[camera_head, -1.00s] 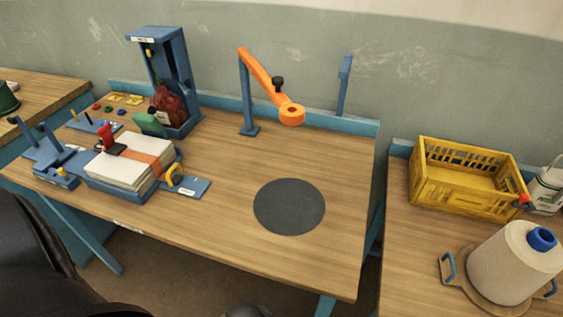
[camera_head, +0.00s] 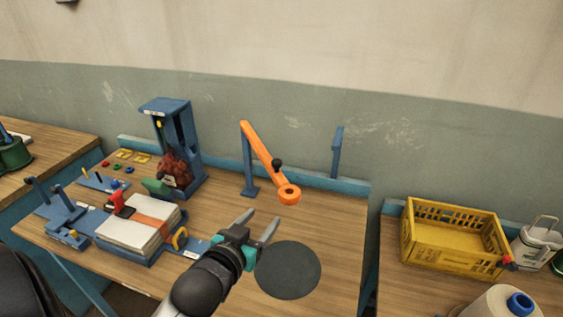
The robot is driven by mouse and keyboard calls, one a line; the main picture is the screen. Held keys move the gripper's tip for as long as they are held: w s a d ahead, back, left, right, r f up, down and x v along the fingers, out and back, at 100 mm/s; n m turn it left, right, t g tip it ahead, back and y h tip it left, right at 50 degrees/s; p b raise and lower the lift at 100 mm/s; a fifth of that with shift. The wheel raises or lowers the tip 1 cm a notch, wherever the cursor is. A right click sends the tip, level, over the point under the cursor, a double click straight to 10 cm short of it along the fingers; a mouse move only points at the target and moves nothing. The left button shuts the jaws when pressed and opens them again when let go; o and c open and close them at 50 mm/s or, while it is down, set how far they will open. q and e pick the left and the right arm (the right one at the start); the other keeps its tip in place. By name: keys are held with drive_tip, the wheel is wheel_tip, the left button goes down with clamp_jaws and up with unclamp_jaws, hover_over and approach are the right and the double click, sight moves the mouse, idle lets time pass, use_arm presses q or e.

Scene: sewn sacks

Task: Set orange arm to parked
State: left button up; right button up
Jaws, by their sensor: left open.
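The orange arm (camera_head: 262,158) is hinged at the top of a blue post (camera_head: 248,165) at the back of the table. It slants down to the right and toward me, ending in an orange ring (camera_head: 289,194) with a black knob (camera_head: 277,163) just before it. A separate, thinner blue post (camera_head: 337,152) stands to its right at the back edge, apart from the arm. My left gripper (camera_head: 261,226) is open and empty, its fingers pointing up and away from me. It is below and left of the ring in the picture, clear of it. My right gripper is not in view.
A dark round disc (camera_head: 288,270) lies on the table by my gripper. Left are a strapped sheet stack (camera_head: 138,228) and a blue frame holding a red sack (camera_head: 175,168). A yellow crate (camera_head: 453,237) stands on the right table.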

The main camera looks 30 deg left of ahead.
use_arm(q)
wheel_tip(320, 180, up, 5)
drive_tip(key=w+a+t, duration=0.2)
drive_tip(key=a+t, duration=0.1)
drive_tip(key=w+a+p, duration=0.1)
drive_tip(key=w+a, duration=0.1)
drive_tip(key=w, duration=1.2)
drive_tip(key=shift+w, duration=0.35)
drive_tip(key=shift+r, duration=0.1)
drive_tip(key=shift+c, duration=0.2)
clamp_jaws()
drive_tip(key=shift+d, duration=0.1)
idle(0.4)
